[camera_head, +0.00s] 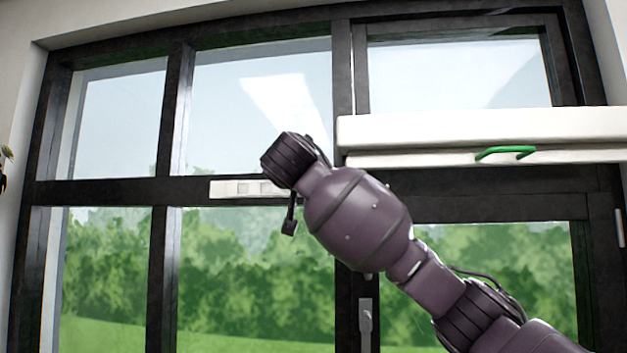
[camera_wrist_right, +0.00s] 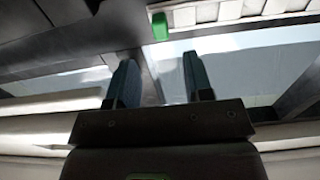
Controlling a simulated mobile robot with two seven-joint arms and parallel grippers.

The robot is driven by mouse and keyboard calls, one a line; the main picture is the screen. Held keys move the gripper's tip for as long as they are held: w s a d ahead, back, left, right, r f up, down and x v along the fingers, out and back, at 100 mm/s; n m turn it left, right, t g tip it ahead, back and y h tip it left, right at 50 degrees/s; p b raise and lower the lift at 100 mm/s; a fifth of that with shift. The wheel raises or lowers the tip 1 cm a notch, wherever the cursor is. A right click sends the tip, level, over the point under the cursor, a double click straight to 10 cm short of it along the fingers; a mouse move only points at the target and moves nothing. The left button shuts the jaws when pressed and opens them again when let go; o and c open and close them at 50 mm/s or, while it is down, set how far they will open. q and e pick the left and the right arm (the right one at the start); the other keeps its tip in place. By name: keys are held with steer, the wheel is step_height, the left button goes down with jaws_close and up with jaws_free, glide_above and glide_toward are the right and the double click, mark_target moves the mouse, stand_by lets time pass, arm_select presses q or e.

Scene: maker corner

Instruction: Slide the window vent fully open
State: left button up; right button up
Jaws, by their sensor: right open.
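The window vent (camera_head: 232,188) is a white slotted strip on the dark crossbar, left of middle in the head view; its right part is hidden behind my right wrist. In the right wrist view the vent (camera_wrist_right: 235,12) runs along the top edge, with a green tab (camera_wrist_right: 160,27) at its visible left end. My right gripper (camera_wrist_right: 158,75) is open and empty. Its two fingers point toward the vent, and the tab shows just beyond the fingertips, in line with the gap between them. In the head view the fingers are hidden. My left gripper is not in view.
A long white housing (camera_head: 440,130) with a green handle (camera_head: 505,152) juts out at upper right, close above my right arm. A window handle (camera_head: 365,322) sits on the dark frame below. The space left of my wrist before the panes is clear.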

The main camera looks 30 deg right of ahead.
steer(key=p+x, duration=0.1)
steer(key=x, duration=0.5)
jaws_close()
